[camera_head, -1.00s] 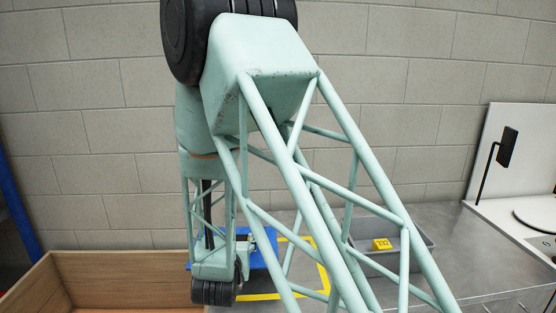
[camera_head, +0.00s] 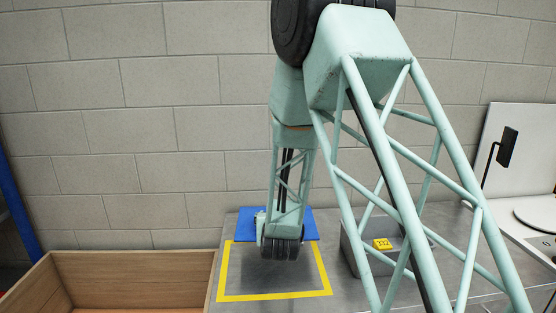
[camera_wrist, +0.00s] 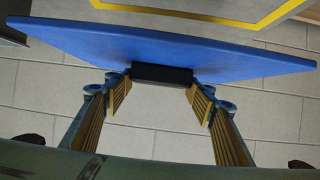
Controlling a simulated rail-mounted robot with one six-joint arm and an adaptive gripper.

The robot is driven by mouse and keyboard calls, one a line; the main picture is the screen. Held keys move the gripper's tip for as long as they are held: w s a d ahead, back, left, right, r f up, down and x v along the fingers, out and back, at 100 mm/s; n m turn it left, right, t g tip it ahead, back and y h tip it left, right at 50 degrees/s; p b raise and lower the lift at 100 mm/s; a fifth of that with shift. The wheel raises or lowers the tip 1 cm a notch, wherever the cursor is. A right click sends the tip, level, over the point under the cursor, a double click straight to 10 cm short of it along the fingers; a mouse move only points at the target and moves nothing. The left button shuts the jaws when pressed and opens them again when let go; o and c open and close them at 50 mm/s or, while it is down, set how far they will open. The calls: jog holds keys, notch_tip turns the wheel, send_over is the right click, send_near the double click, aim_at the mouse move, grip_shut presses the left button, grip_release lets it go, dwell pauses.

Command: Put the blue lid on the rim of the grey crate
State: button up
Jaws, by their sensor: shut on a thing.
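The blue lid (camera_head: 308,224) shows behind my wrist in the head view, over the back part of the yellow taped outline. In the wrist view the lid (camera_wrist: 100,48) spans the upper picture, with a black handle (camera_wrist: 162,74) on it. My gripper (camera_wrist: 161,78) is shut on this handle, one padded finger at each end. In the head view my wrist hides the fingers and handle. The grey crate (camera_head: 350,255) stands to the right of the lid, apart from it, partly hidden by my arm. A yellow tag reading 332 (camera_head: 383,244) shows at the crate.
The yellow taped outline (camera_head: 275,296) marks the metal counter. A wooden box (camera_head: 140,262) is at the left, beside the counter. A white panel with a black handle (camera_head: 508,147) and a round white plate stand at the right. A block wall closes the back.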

jog(key=w+d+r, duration=0.2)
jog(key=w+d, duration=0.1)
jog(key=d, duration=0.8)
jog(key=w+d+r, duration=0.2)
jog(key=w+d, duration=0.1)
jog(key=d, duration=0.7)
jog(key=shift+d, duration=0.35)
jog(key=shift+w+r, duration=0.1)
